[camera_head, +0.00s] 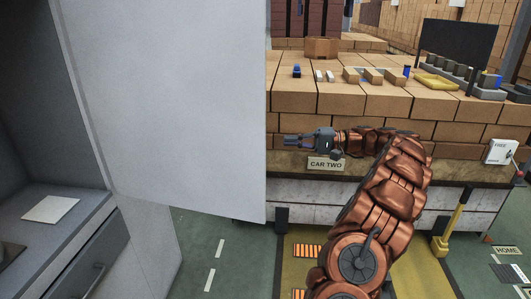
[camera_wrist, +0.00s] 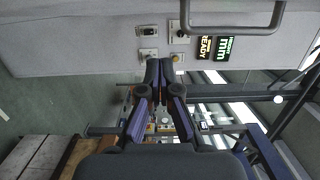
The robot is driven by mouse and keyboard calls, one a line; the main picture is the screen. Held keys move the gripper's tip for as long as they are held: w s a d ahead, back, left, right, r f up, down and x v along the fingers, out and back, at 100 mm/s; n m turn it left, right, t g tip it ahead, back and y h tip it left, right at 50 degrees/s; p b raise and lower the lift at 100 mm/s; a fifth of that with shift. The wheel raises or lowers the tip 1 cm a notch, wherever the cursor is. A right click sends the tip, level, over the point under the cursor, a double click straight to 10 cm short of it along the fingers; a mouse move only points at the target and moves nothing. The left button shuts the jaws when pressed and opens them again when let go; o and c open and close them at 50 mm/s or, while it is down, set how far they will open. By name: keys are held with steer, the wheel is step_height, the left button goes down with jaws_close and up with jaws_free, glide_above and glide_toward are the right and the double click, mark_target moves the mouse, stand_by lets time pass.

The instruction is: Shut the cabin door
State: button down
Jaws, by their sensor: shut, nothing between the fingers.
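A large light grey panel (camera_head: 170,95), which looks like the cabin door, stands open and upright across the left of the head view. Its near face is plain, with no handle showing there. My gripper (camera_head: 286,141) is just right of the panel's right edge in the head view, with its fingers pointing left. A small gap shows between them in the picture; the depth between them is unclear. In the wrist view my gripper (camera_wrist: 161,68) has its fingers together and empty, in front of a grey surface (camera_wrist: 90,35) with a bar handle (camera_wrist: 235,32).
A grey counter (camera_head: 95,205) with a drawer is inside the cabin at left. Small switches (camera_wrist: 148,32) and a "READY" sign (camera_wrist: 205,46) are on the grey surface.

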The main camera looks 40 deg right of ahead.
mark_target(264, 147)
steer(key=shift+w+a+p, duration=0.2)
steer(key=shift+w+a, duration=0.05)
steer(key=shift+a, duration=1.2)
steer(key=shift+w+a+p, duration=0.2)
steer(key=shift+w+a, duration=0.05)
steer(key=shift+a, duration=1.25)
steer(key=shift+w+a+p, duration=0.2)
steer(key=shift+w+a, duration=0.05)
steer(key=shift+a, duration=1.2)
